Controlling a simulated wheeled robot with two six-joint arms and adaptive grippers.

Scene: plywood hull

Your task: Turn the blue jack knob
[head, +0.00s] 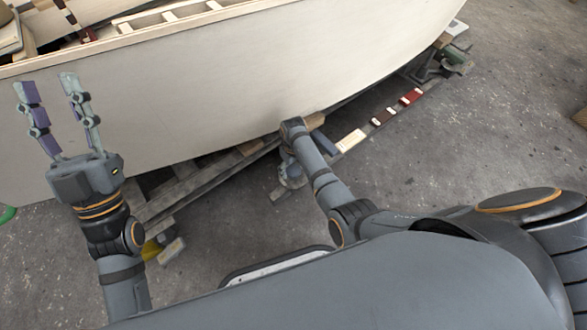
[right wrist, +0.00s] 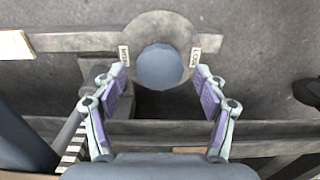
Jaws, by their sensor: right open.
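The blue jack knob (right wrist: 160,67) is a round blue cap in the middle of a grey disc (right wrist: 160,24) in the right wrist view. The disc has a small white label on each side. My right gripper (right wrist: 160,71) is open, with one finger on each side of the knob's near edge. I see gaps between the fingertips and the knob, and cannot tell their depth. In the head view my right arm reaches to the hull's lower edge, and its fingers are hidden. My left gripper (head: 46,80) is raised at the left, open and empty.
The pale plywood hull (head: 250,70) fills the upper part of the head view. Timber beams (head: 200,185) run beneath it. Red and dark blocks (head: 410,97) lie to the right. Open concrete floor (head: 500,120) spreads at the right.

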